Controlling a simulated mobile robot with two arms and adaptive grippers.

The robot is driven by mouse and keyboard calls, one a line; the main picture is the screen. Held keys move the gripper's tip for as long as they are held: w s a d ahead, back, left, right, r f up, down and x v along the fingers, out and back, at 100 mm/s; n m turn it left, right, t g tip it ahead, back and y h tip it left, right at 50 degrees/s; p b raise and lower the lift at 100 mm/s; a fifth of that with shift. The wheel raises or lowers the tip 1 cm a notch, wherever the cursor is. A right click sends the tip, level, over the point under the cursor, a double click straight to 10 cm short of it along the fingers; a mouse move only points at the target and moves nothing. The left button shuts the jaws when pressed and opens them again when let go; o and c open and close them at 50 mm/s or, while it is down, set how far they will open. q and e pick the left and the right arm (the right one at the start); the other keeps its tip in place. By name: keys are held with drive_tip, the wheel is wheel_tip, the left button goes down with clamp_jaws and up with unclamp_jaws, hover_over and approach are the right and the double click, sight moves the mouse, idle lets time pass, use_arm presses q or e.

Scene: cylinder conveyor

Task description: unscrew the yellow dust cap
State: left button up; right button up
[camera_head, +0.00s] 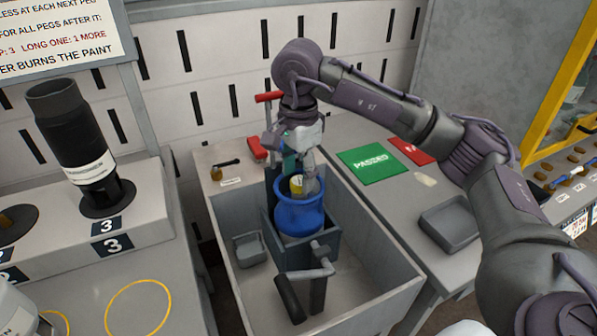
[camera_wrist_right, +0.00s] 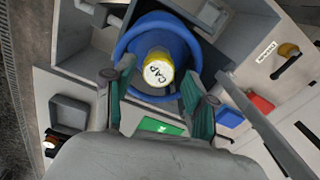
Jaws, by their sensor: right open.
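The yellow dust cap (camera_wrist_right: 158,72) has a white top marked CAP and sits inside the collar of the blue cylinder (camera_wrist_right: 160,22). In the head view the cap (camera_head: 297,184) shows as a small yellow patch, and the upright blue cylinder (camera_head: 299,218) stands in a grey holder (camera_head: 327,247). My right gripper (camera_head: 302,178) points down over the collar. In the right wrist view the green-padded fingers of my right gripper (camera_wrist_right: 157,80) are open, one on each side of the cap, apparently apart from it.
A grey trough (camera_head: 368,218) surrounds the holder, with a clamp handle (camera_head: 305,274) in front and a small grey bin (camera_head: 250,248) at left. Right are a green PASSED mat (camera_head: 368,165), a red mat (camera_head: 411,151) and a grey tray (camera_head: 455,221). A black cylinder (camera_head: 72,125) stands left.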

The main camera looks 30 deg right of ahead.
drive_tip(key=m, duration=0.5)
drive_tip(key=m+p, duration=0.1)
drive_tip(key=m, duration=0.3)
drive_tip(key=shift+m, duration=1.1)
